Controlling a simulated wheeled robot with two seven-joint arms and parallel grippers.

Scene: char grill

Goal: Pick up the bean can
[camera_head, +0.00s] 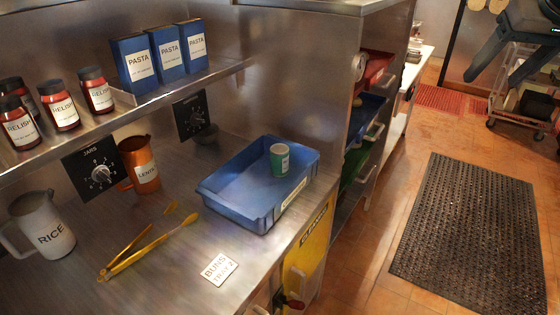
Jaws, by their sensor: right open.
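A small green can with a pale label (279,160) stands upright in the blue tray (235,208), toward its back right part. The label is too small to read, so I cannot confirm that it is the bean can. My right gripper (499,78) is at the top right, above the floor and far to the right of the tray. Its dark fingers are apart with nothing between them. My left gripper is not in view.
Yellow tongs (148,243), a RICE jug (42,226), a copper LENTIL jug (139,163) and a BUNS card (216,268) are on the steel counter. A shelf above holds PASTA boxes (168,53) and RELISH jars (60,106). A black mat (470,230) lies on the open floor.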

